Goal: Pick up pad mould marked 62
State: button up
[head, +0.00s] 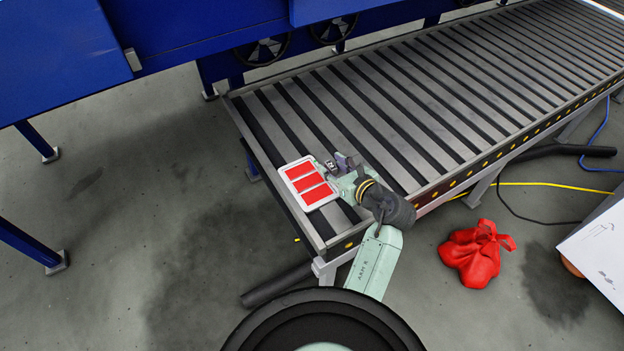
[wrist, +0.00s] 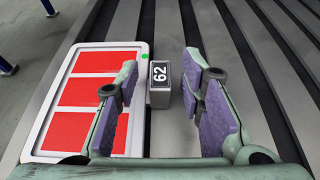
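The pad mould marked 62 (wrist: 159,86) is a small grey block with a white "62" on a black face. It stands on the conveyor rollers close beside a white-framed tray. In the head view the mould (head: 330,164) shows small near the conveyor's near left end. My gripper (wrist: 165,103) is open, with purple-padded fingers left and right of the mould in the wrist view. Gaps show between both pads and the block. The left finger overlaps the tray in that view. In the head view my gripper (head: 337,170) is partly hidden by my own wrist.
The white-framed tray (wrist: 149,57) with three red panels lies left of the mould; it also shows in the head view (head: 285,170). The roller conveyor (head: 400,110) runs to the upper right. Blue machinery (head: 200,30) stands behind. A red bag (head: 470,258) lies on the floor.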

grip_shut()
dwell(0.4)
jog(key=shift+r, duration=0.15)
